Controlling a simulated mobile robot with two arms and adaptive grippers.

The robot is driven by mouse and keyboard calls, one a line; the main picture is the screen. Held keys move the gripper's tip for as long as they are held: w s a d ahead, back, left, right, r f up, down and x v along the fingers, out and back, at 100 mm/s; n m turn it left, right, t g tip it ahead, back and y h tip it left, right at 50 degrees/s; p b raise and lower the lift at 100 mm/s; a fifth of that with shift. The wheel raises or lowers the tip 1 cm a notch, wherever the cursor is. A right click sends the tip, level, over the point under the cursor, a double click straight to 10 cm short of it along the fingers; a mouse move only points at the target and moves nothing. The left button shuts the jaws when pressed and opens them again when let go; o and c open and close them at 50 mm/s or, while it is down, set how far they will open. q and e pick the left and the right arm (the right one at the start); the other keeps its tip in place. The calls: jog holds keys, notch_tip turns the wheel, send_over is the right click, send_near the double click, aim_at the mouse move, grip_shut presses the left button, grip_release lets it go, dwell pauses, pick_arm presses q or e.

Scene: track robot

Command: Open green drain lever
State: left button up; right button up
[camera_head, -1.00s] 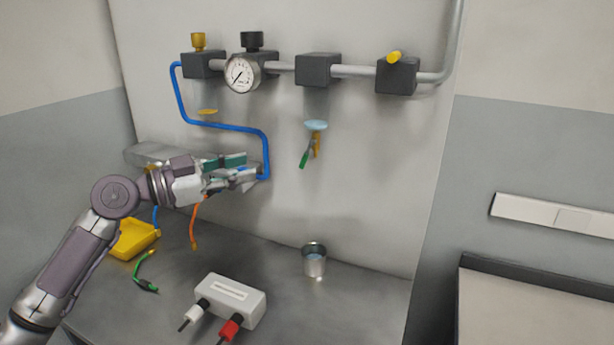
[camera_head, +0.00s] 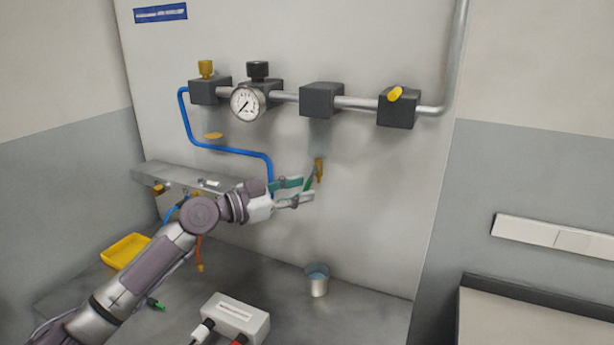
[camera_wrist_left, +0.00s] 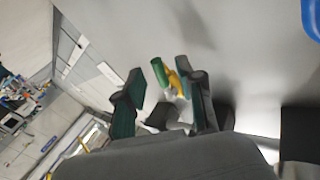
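The green drain lever (camera_head: 309,182) hangs from a brass-coloured drain valve (camera_head: 319,166) on the grey wall panel, below the pipe blocks. It slants down and to the left. My left gripper (camera_head: 309,191) is at the lever, with its fingers apart and their tips around its lower part. In the left wrist view, the green lever (camera_wrist_left: 160,72) and yellow valve body (camera_wrist_left: 181,80) show between and just beyond the open fingers (camera_wrist_left: 165,95). I cannot tell whether a finger touches the lever. My right gripper is not in view.
A blue tube (camera_head: 233,150) runs behind my left arm. A gauge (camera_head: 247,104) and black blocks sit above. A white box (camera_head: 238,318) and yellow tray (camera_head: 125,250) are on the bench.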

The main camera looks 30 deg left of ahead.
pick_arm(q)
jog(key=shift+p+x, duration=0.3)
jog(key=shift+x, duration=0.9)
grip_shut()
jog(key=n+b, duration=0.1)
jog(key=b, duration=0.1)
jog(key=d+n+t+b, duration=0.1)
jog(key=b, duration=0.2)
jog(key=shift+f+h+b, duration=0.15)
jog(key=shift+h+b, duration=0.15)
